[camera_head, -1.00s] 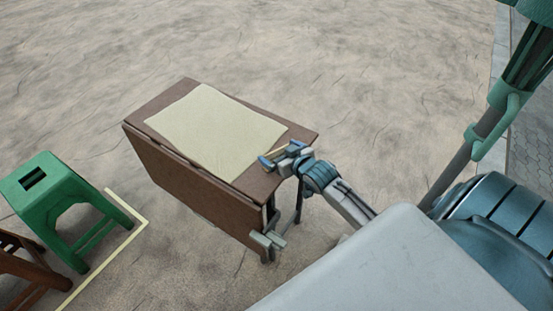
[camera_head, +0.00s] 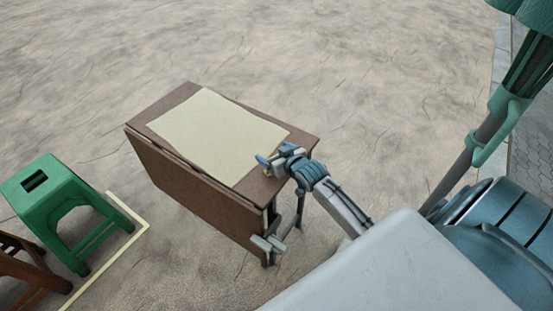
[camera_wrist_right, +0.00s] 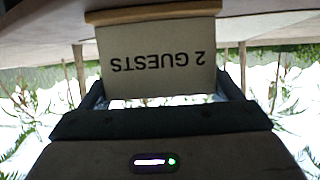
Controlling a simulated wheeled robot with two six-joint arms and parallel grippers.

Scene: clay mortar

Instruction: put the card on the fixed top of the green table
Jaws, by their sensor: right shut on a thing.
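The card (camera_wrist_right: 157,65) shows upside down in the right wrist view, printed "2 GUESTS", with a tan wooden strip (camera_wrist_right: 150,14) along its upper picture edge. My right gripper (camera_head: 267,167) is shut on the card. In the head view it is over the near right end of the table's flat top (camera_head: 186,92); whether the card touches the top I cannot tell. The table looks brown, not green, and a side leaf (camera_head: 185,192) hangs down along its left side. My left gripper is not in view.
A pale sheet (camera_head: 215,135) covers most of the table top. A green stool (camera_head: 58,190) and part of a brown wooden seat (camera_head: 25,270) stand at left by a pale floor line (camera_head: 118,248). A grey bracket-like part (camera_head: 268,243) is at the table's near corner.

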